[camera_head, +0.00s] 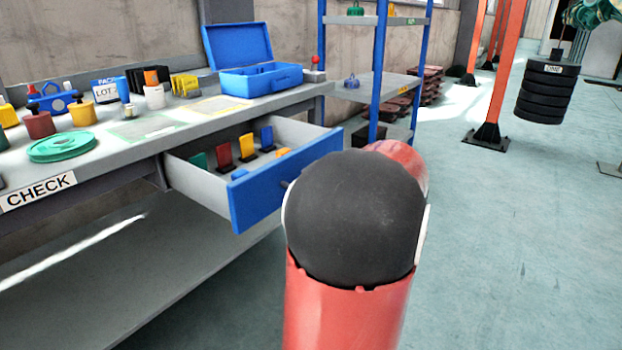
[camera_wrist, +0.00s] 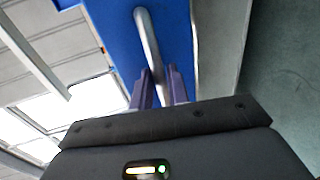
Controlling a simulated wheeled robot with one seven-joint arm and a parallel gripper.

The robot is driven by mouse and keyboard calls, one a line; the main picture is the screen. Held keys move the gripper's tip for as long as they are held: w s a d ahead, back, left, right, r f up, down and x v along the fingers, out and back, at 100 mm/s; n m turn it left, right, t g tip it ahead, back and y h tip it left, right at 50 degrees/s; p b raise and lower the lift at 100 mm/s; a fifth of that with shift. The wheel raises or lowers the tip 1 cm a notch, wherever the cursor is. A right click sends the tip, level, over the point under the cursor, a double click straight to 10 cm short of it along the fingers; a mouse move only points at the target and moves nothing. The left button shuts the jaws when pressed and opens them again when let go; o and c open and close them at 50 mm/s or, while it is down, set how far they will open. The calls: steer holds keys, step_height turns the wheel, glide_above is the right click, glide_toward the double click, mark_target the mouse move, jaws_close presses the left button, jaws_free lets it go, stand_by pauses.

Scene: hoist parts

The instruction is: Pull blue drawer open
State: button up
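The blue drawer front (camera_head: 262,198) stands well out from the workbench in the head view, so the drawer is open. Its grey inside holds several coloured blocks in green, red, yellow and blue. In the wrist view the blue front (camera_wrist: 105,35) fills the upper middle, with a grey bar handle (camera_wrist: 148,42) on it. My gripper (camera_wrist: 161,84) has one finger on each side of the handle's near end and looks shut on it. In the head view my red and black arm hides the gripper and most of the handle.
The workbench (camera_head: 150,130) carries an open blue toolbox (camera_head: 262,80), a green disc (camera_head: 62,147) and small parts. A blue-posted shelf rack (camera_head: 378,70) stands behind the drawer. Open floor (camera_head: 500,230) lies to the right.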

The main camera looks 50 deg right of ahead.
steer(key=v, duration=0.6)
steer(key=shift+s, duration=0.4)
